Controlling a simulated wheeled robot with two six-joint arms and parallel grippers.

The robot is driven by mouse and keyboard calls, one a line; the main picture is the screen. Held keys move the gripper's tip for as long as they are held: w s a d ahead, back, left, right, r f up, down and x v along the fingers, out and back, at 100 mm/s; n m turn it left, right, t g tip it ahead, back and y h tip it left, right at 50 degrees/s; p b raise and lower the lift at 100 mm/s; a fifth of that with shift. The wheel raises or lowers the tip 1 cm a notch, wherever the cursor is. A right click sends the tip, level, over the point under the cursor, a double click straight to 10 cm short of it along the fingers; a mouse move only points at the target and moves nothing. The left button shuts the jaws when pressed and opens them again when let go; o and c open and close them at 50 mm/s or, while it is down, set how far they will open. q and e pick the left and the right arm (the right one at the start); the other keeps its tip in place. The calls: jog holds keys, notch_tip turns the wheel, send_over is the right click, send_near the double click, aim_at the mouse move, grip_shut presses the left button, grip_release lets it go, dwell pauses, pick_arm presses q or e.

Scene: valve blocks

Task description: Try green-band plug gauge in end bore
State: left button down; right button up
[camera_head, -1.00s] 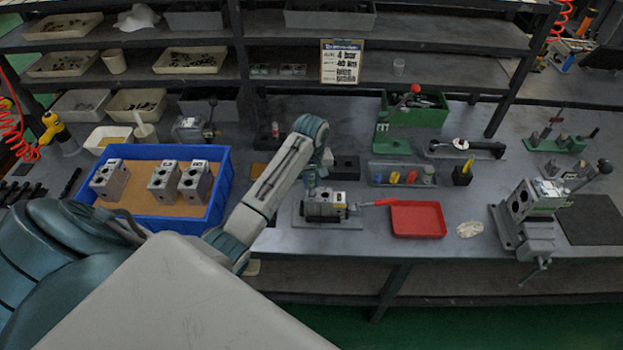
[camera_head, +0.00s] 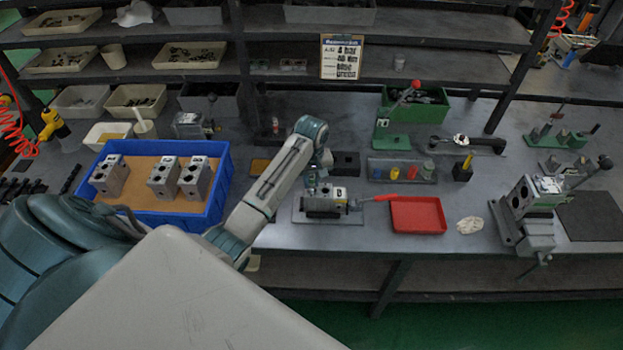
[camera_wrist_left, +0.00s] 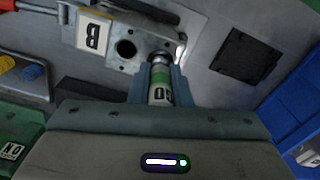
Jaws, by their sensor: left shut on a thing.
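The grey valve block (camera_head: 326,203) lies on a flat plate at the middle front of the bench. In the left wrist view the block (camera_wrist_left: 122,68) shows a "B" label and an open round bore. My left gripper (camera_wrist_left: 159,82) is shut on the green-band plug gauge (camera_wrist_left: 160,80), whose grip carries lettering partly hidden by the fingers. The gauge's metal nose is at the block's edge beside the open bore. I cannot tell if it is inside a bore. In the head view the left gripper (camera_head: 312,182) is small, just behind the block. My right gripper is not in view.
A red tray (camera_head: 418,230) stands right of the block, with a red-handled tool between them. A gauge rack (camera_head: 380,180) is behind the tray. The blue bin (camera_head: 222,190) with several blocks stands at left. A vise (camera_head: 535,235) is at right.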

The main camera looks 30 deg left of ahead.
pick_arm(q)
jog(key=shift+f, duration=0.45)
jog(key=shift+r, duration=0.15)
dwell(1.1)
jog(key=shift+r, duration=3.5)
jog(key=shift+f, duration=0.1)
